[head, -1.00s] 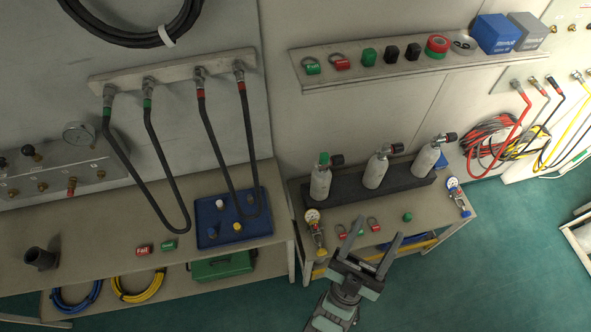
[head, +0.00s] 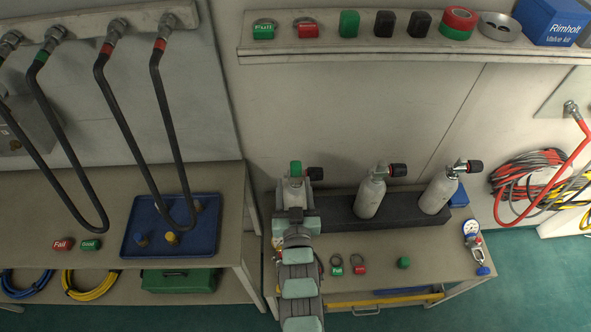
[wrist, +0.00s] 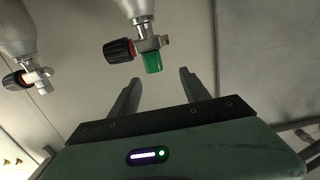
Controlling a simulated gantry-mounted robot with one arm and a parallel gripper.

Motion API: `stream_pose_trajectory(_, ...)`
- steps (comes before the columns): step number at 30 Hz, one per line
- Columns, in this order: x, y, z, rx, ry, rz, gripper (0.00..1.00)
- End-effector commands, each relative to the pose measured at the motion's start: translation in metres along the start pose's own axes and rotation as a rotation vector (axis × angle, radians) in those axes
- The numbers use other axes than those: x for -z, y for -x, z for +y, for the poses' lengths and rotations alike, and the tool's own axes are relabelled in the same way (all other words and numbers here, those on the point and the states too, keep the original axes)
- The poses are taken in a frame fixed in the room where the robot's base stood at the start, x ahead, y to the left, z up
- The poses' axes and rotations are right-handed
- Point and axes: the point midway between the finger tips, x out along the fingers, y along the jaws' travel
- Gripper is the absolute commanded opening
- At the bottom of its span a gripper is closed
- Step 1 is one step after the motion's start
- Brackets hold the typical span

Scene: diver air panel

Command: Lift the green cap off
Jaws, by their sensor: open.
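The green cap (head: 295,168) sits on the valve of the leftmost grey cylinder (head: 296,184), beside that valve's black knob (head: 315,173). In the wrist view the green cap (wrist: 153,62) shows on the valve, near the gap between my fingertips. My gripper (wrist: 161,77) is open and empty, with one finger on each side of the gap. The cap appears just beyond the fingertips, not between them. In the head view my gripper (head: 292,196) is in front of the leftmost cylinder and hides most of its body.
Two more cylinders with black and red knobs, a middle one (head: 370,192) and a right one (head: 438,190), stand in the dark rack (head: 400,207). A loose green cap (head: 403,262) and tags lie on the bench in front. A shelf (head: 400,49) runs above.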

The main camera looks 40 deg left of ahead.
Motion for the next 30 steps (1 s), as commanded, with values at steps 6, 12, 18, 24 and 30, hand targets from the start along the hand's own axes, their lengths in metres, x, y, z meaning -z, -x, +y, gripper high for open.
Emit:
stream_pose_trajectory(6, 0.002, -0.021, 0.000, 0.001, 0.001, 0.003, 0.55)
stream_pose_trajectory(12, 0.000, -0.032, 0.003, -0.001, 0.001, 0.001, 0.55)
stream_pose_trajectory(18, -0.003, -0.060, 0.008, 0.000, 0.001, 0.001, 0.55)
stream_pose_trajectory(24, -0.001, -0.075, 0.008, -0.001, 0.001, 0.005, 0.55)
stream_pose_trajectory(30, -0.002, -0.075, 0.008, -0.001, 0.001, 0.004, 0.51)
